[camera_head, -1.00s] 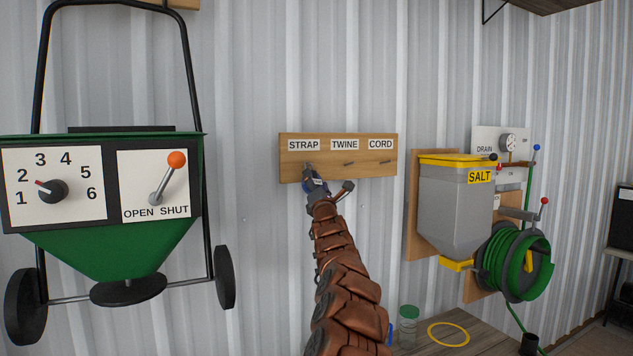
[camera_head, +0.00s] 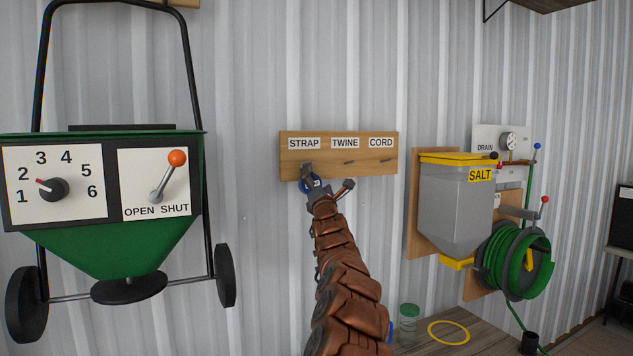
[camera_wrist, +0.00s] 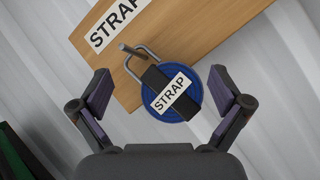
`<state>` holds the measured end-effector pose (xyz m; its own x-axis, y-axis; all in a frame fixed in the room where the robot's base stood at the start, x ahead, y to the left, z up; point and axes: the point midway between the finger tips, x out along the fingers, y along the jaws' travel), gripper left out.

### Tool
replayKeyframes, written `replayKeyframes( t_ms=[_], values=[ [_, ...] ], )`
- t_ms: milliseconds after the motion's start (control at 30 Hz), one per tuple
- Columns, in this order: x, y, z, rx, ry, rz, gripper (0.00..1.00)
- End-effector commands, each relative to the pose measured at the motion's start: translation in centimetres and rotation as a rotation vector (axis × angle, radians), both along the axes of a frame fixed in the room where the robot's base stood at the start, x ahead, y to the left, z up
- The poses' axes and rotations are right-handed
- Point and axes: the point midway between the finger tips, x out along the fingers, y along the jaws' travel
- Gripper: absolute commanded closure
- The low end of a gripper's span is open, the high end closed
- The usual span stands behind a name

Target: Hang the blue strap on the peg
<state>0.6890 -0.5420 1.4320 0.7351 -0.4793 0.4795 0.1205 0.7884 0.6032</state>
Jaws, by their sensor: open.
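The blue strap (camera_wrist: 180,107) is a round blue coil with a dark band, a white STRAP label and a grey metal loop (camera_wrist: 146,53). In the wrist view the loop appears to be over the peg (camera_wrist: 124,47) under the board's STRAP label, and the coil hangs against the board's lower edge. In the head view the strap (camera_head: 308,185) is partly covered by my gripper (camera_head: 327,180). My gripper is open in the wrist view (camera_wrist: 160,82), with one finger on each side of the coil and gaps between.
The wooden board (camera_head: 338,167) also has TWINE (camera_head: 350,162) and CORD pegs (camera_head: 379,161), both bare. A green spreader (camera_head: 120,240) stands left. A salt bin (camera_head: 455,210) and green hose reel (camera_head: 515,260) are at right.

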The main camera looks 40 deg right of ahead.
Motion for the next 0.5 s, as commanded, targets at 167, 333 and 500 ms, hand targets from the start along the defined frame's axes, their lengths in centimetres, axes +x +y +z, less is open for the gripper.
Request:
replayKeyframes(
  t_ms=[167, 333, 500],
  values=[
    [-0.2, 0.1, 0.0, 0.001, 0.0, 0.0, 0.0],
    [-0.9, 0.3, 0.0, -0.001, -0.004, -0.002, 0.0],
    [-1.7, 0.9, -0.7, 0.0, -0.002, -0.002, 0.0]
  ],
)
